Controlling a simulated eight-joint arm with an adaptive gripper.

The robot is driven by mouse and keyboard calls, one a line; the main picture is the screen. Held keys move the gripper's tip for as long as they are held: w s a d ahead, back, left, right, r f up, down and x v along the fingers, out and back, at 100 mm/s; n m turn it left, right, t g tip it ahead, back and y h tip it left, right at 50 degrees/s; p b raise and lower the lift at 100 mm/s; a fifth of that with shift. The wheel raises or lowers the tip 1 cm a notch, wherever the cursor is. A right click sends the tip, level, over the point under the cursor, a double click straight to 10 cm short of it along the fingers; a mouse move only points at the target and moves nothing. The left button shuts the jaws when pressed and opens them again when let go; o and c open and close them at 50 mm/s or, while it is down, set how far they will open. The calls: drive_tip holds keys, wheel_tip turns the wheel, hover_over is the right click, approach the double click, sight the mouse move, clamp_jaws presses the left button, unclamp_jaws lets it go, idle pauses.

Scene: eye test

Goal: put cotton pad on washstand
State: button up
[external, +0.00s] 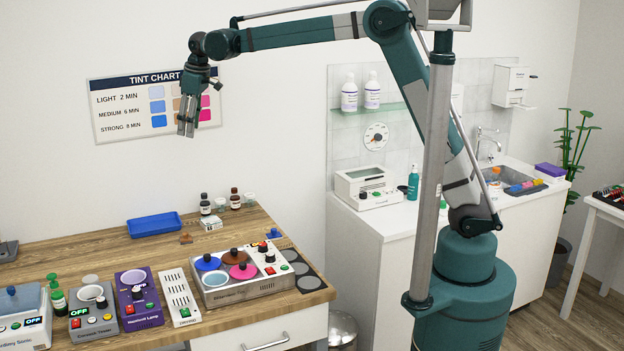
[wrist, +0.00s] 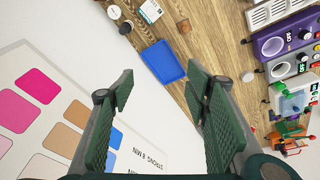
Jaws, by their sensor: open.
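A small pale round disc, which looks like the cotton pad (external: 90,279), lies on the wooden table behind the grey timer device. It also shows in the wrist view (wrist: 248,77), to the right of my fingers. The white washstand (external: 395,222) stands at the right in the external view, partly hidden by my arm. It has a grey sink (external: 508,175) and a tap. My gripper (external: 187,130) is raised in front of the tint chart, pointing down, well above the table. In the wrist view its fingers (wrist: 160,92) are apart with nothing between them.
A blue tray (external: 154,225) and small bottles (external: 205,204) stand at the table's back. A purple device (external: 137,300) and a multi-dish unit (external: 242,276) line its front. A white box appliance (external: 364,186) and teal bottle (external: 413,183) occupy the washstand's left part.

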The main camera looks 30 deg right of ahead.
drive_tip(key=s+d+r+m+t, duration=0.15)
drive_tip(key=s+d, duration=0.25)
drive_tip(key=d, duration=0.9)
drive_tip(key=s+d+r+m, duration=0.2)
drive_tip(key=s+d, duration=0.1)
drive_tip(key=d, duration=1)
drive_tip(key=s+d+r+m+t, duration=0.15)
drive_tip(key=s+d, duration=0.25)
drive_tip(key=d, duration=0.8)
drive_tip(key=s+d+f+m, duration=0.2)
drive_tip(key=s+d+f, duration=0.3)
drive_tip(key=s+d, duration=0.3)
drive_tip(key=s+d+f+m+t+h, duration=0.1)
drive_tip(key=s+d+f, duration=0.3)
drive_tip(key=s+d, duration=0.4)
drive_tip(key=s+d+f+m+t, duration=0.1)
drive_tip(key=s+d+f+m, duration=0.2)
drive_tip(key=s+d+f, duration=0.2)
drive_tip(key=s+d, duration=0.3)
drive_tip(key=shift+s+f+h, duration=0.3)
drive_tip(key=shift+s+f, duration=0.05)
drive_tip(key=shift+s, duration=0.05)
drive_tip(key=shift+o, duration=0.5)
drive_tip(key=shift+r, duration=0.1)
